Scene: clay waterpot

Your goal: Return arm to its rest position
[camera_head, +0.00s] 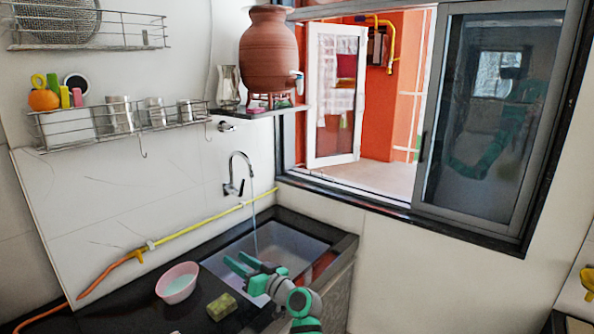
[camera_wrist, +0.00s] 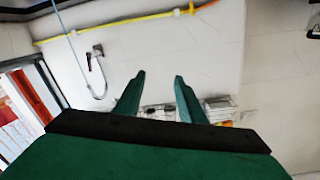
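My gripper (camera_head: 236,262) shows in the head view at the front of the sink, low over the basin, with teal fingers pointing left. In the wrist view my gripper's (camera_wrist: 160,75) two green fingers stand apart with nothing between them. My arm comes in from the bottom of the head view, bent, with its elbow side near the counter's front edge. The arm also reflects in the dark window pane.
The sink (camera_head: 285,245) lies under a faucet (camera_head: 235,185) with a thin water stream. A pink bowl (camera_head: 177,285) and a yellow-green sponge (camera_head: 221,306) are on the dark counter left of my gripper. A clay waterpot (camera_head: 268,50) stands on a shelf above. Floor space right of the counter looks clear.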

